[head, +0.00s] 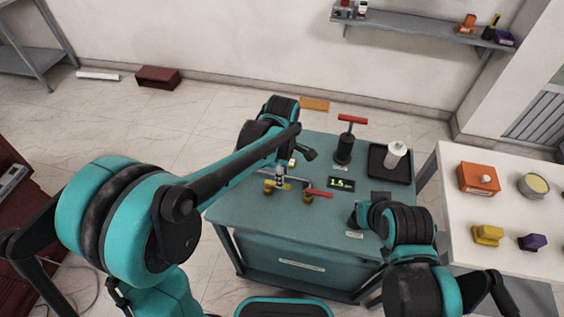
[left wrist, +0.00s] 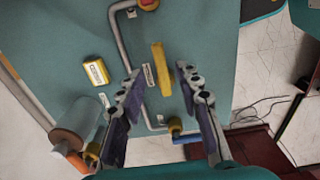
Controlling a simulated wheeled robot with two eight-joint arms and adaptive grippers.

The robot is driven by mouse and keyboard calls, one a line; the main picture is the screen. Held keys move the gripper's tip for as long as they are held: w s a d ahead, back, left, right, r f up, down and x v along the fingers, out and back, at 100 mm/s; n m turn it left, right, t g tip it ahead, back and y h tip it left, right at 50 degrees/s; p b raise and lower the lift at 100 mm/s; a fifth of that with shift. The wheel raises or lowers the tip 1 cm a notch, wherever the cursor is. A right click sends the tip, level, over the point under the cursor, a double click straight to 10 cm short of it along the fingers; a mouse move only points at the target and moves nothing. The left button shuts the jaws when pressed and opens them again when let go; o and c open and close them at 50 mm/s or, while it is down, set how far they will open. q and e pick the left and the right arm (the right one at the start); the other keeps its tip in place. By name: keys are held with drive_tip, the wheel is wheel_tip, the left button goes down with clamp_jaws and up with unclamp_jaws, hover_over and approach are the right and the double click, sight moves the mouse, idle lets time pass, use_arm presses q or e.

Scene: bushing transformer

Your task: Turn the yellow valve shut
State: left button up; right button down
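The yellow valve handle (head: 285,181) is on the teal bench, on pipework beside a red handle (head: 318,193). In the left wrist view the yellow handle (left wrist: 161,68) is a long bar seen between the two fingers of my left gripper (left wrist: 159,72). The fingers are open, with a visible gap on each side of the bar. In the head view my left gripper (head: 281,169) is over the valve area, partly hidden by my arm. My right gripper (head: 357,215) is at the bench's right front; its fingers are not clear.
A display (head: 341,184) reads 1.5. A pump with a red handle (head: 352,119) and a black tray (head: 376,166) with a white bottle (head: 396,152) stand behind. A white table (head: 450,211) is at right. The wrist view shows a grey pipe (left wrist: 124,48) and a yellow box (left wrist: 96,71).

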use_arm(q)
wheel_tip(320, 180, up, 9)
drive_tip(key=shift+f, duration=0.2)
idle(0.5)
drive_tip(key=s+a+f+m+t, duration=0.1)
drive_tip(key=s+a+m+t, duration=0.6)
drive_tip(key=s+a+m, duration=0.6)
drive_tip(key=shift+s+a+f+m+b, duration=0.2)
drive_tip(key=shift+a+f+m+b, duration=0.15)
drive_tip(key=shift+a+m, duration=1)
drive_tip(key=shift+d, duration=0.1)
